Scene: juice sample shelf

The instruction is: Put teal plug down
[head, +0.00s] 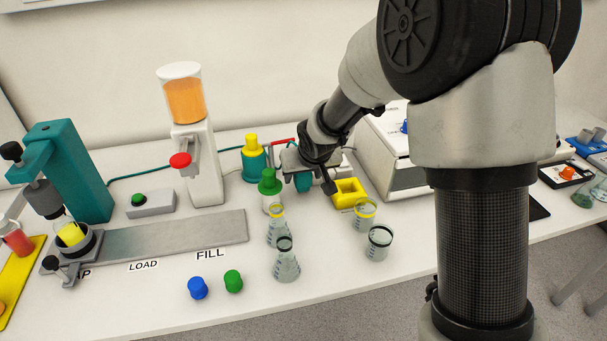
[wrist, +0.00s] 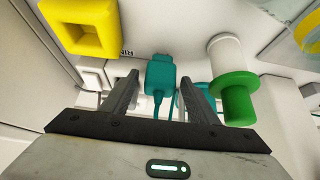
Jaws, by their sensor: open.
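The teal plug (wrist: 161,75) shows in the wrist view between the two fingers of my gripper (wrist: 156,80), with a gap on both sides. Its teal cable runs down toward the gripper body. In the head view a teal patch (head: 302,182) shows under my gripper (head: 309,182), which is low over the back of the table; most of the plug is hidden there. The gripper is open. I cannot tell whether the plug's underside touches the surface.
A yellow square block with an opening (head: 347,192) is right of my gripper. A green-capped white bottle (head: 270,190) and a teal bottle with yellow cap (head: 254,160) stand left. Several flasks (head: 286,262) stand in front. A white box (head: 390,150) is behind right.

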